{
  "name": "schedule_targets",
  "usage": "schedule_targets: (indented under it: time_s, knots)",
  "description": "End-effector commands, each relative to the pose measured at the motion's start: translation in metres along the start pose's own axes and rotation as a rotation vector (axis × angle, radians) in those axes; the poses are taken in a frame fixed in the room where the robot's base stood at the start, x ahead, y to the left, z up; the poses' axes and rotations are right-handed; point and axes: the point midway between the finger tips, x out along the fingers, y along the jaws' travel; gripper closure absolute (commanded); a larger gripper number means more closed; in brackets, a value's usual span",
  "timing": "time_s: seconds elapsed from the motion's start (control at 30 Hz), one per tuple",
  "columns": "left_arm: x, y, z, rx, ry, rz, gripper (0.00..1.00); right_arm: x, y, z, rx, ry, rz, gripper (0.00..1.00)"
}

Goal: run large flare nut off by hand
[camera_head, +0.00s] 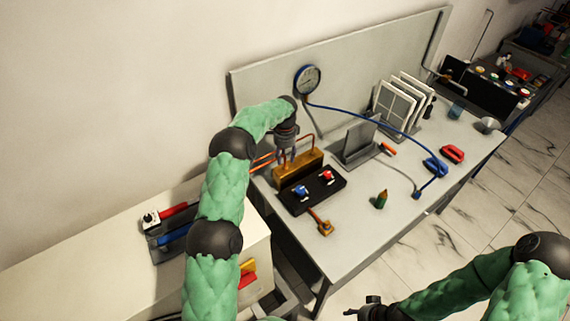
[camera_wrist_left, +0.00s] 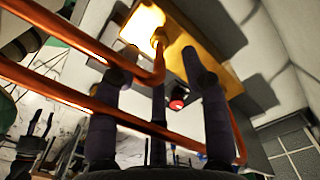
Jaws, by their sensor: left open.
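The brass block (camera_head: 298,168) stands on the bench behind a black tray, with copper pipes (camera_head: 262,160) running to it. In the left wrist view a brass flare nut (camera_wrist_left: 158,39) sits where a copper pipe (camera_wrist_left: 75,95) bends up to the brass block (camera_wrist_left: 200,50). My left gripper (camera_head: 287,158) points down over the block.
A black tray (camera_head: 312,199) holds a blue and a red valve. A brass-headed tool (camera_head: 324,228) and a green-and-orange object (camera_head: 381,199) lie in front. Copper pipes cross close to my left fingers. The bench's front is mostly clear.

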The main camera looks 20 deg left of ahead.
Motion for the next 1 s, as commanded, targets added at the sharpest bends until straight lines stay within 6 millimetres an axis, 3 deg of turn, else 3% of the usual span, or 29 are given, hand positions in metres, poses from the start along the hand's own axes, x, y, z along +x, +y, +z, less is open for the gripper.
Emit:
schedule_targets:
  time_s: [0.1,0.3,0.7,0.87,1.0]
  knots:
    - [0.02,0.001,0.0,0.0,0.0,0.001,0.55,0.001,0.0,0.0,0.0,0.0,0.0,0.55]
    - [0.041,0.0,0.0,0.0,0.0,0.0,0.55,0.001,0.001,0.0,0.0,0.0,0.0,0.55]
    - [0.047,0.0,0.0,0.0,0.0,-0.001,0.55,0.001,0.001,0.0,0.0,0.0,0.0,0.55]
    - [0.047,0.0,0.0,0.0,0.0,-0.001,1.0,0.002,0.001,0.0,0.0,0.0,0.0,0.55]
    - [0.047,0.0,0.0,0.0,0.0,-0.001,1.0,0.002,0.001,0.0,0.0,0.0,0.0,0.55]
